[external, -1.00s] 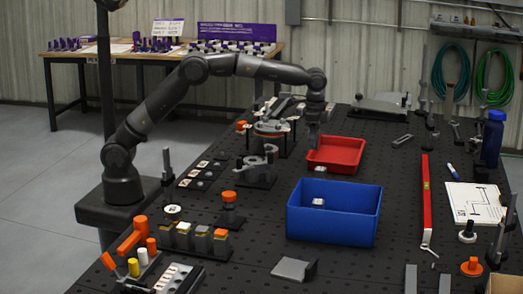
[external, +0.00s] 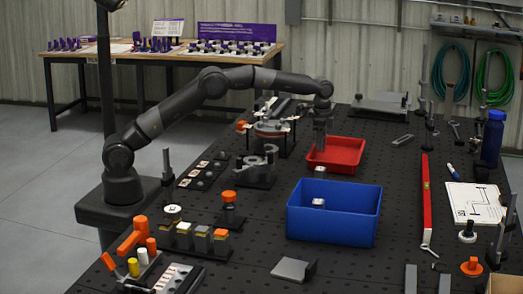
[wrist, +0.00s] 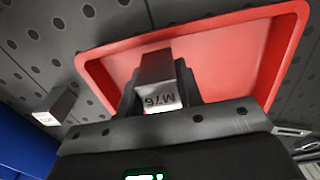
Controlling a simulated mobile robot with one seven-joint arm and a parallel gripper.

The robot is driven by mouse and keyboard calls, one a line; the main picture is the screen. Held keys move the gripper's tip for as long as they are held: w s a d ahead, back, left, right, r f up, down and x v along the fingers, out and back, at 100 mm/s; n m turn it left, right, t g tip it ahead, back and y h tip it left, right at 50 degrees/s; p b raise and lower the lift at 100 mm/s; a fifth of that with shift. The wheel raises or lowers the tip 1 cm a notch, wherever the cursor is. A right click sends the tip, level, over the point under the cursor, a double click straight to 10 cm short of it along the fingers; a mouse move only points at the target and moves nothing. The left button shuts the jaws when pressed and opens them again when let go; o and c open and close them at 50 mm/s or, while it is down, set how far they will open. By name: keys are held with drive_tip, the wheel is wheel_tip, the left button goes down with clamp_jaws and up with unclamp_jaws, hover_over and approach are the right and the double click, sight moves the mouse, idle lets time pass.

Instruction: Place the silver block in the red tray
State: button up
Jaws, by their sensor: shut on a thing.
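My gripper (external: 320,148) points down at the left part of the red tray (external: 350,143). The held block shows against the red tray's floor (wrist: 225,60), inside the rim's outline. I cannot tell whether it touches the floor. In the external view the held block is too hidden to make out.
A blue bin (external: 333,228) stands in front of the tray, with a small light-topped block (external: 318,202) in it. Another small block (external: 320,171) sits between bin and tray, also in the wrist view (wrist: 55,107). A red level (external: 426,205) lies right.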

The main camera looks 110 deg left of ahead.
drive_tip(key=shift+f, duration=1.75)
drive_tip(key=shift+f, duration=0.15)
drive_tip(key=o, duration=1.1)
wheel_tip(320, 180, up, 12)
drive_tip(key=shift+d, duration=0.1)
